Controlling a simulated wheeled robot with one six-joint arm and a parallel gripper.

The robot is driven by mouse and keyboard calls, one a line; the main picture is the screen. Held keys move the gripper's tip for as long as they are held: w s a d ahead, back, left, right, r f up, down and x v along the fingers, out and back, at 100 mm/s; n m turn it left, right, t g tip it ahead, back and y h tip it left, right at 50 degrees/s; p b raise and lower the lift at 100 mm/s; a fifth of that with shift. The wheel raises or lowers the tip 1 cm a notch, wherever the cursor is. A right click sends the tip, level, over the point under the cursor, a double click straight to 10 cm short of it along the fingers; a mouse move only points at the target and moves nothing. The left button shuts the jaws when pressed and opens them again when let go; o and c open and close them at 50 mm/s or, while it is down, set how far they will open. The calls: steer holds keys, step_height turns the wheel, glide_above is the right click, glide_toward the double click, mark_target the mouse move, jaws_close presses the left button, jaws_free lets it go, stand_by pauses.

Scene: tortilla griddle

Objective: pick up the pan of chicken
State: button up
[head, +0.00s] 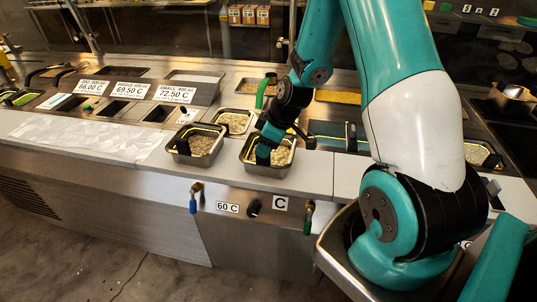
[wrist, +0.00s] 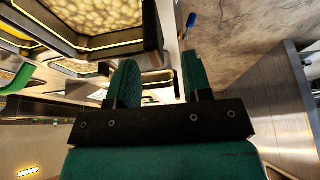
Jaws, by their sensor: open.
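Two dark, deep pans with pale, chunky food stand on the front counter in the head view, the left pan (head: 186,159) and the right pan (head: 262,171). I cannot tell for sure which one holds chicken. My gripper (head: 266,150) is at the right pan, with a teal finger low over its left part and hiding some of the food. In the wrist view my gripper (wrist: 159,80) is open, its two green fingers apart. A pan with pale chunks (wrist: 95,12) shows at the upper left there, beside the fingers. Whether a finger touches a pan is unclear.
Another pan (head: 235,121) sits in the counter behind, with a green-handled utensil (head: 262,92) near it. Price-like temperature signs (head: 130,90) stand at left. Blue and green valve handles (head: 193,205) hang below the counter.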

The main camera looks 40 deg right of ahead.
mark_target(261, 165)
steer(key=shift+d+p+x, duration=0.2)
steer(key=shift+p+x, duration=0.45)
steer(key=shift+x, duration=0.65)
steer(key=shift+d+p+x, duration=0.15)
steer(key=shift+p+x, duration=0.5)
steer(key=shift+x, duration=0.65)
jaws_close()
